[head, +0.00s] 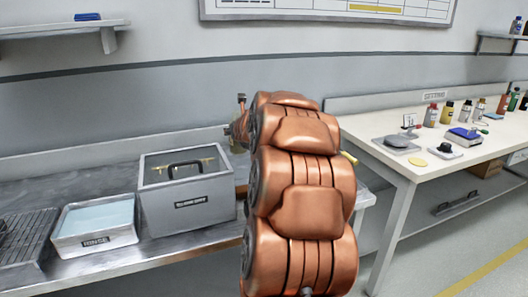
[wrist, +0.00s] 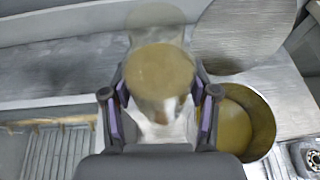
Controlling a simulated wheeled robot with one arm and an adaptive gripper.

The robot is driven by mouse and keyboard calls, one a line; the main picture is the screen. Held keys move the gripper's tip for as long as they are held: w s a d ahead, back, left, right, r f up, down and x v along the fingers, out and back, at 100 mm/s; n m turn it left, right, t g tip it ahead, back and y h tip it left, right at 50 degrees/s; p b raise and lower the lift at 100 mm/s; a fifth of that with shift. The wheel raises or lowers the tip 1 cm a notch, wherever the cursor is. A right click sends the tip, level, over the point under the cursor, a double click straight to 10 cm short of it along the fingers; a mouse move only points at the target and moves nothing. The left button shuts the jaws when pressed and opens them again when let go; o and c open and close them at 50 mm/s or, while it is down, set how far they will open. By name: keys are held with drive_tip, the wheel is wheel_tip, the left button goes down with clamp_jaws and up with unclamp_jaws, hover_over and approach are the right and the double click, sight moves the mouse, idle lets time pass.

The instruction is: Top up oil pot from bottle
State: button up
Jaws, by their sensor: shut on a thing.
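My gripper (wrist: 160,104) is shut on a clear bottle (wrist: 158,72) with amber oil inside, one purple-padded finger on each side. The oil pot (wrist: 262,122) is a round metal pot with golden oil in it, just right of the gripper in the wrist view. The bottle is left of the pot's opening, and the right finger overlaps the pot's rim. I cannot tell the bottle's exact tilt or whether oil flows. In the head view my arm hides the pot and most of the gripper; part of the bottle (head: 237,143) seems to show left of the arm.
A round metal disc (wrist: 243,35), perhaps the pot's lid, is behind the pot. Left on the steel bench are a lidded grey box (head: 187,207), a rinse tray (head: 94,242) and a dark rack (head: 22,238). A white table (head: 385,150) with several bottles stands right.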

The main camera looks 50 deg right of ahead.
sight(241, 149)
drive_tip(key=shift+w+a+f+b, duration=0.1)
drive_tip(key=shift+w+f+b, duration=0.2)
drive_tip(key=shift+f+b, duration=0.15)
drive_tip(key=shift+s+f, duration=0.1)
drive_tip(key=shift+s, duration=0.15)
wheel_tip(241, 149, down, 6)
drive_tip(key=b, duration=0.6)
drive_tip(key=shift+s, duration=0.15)
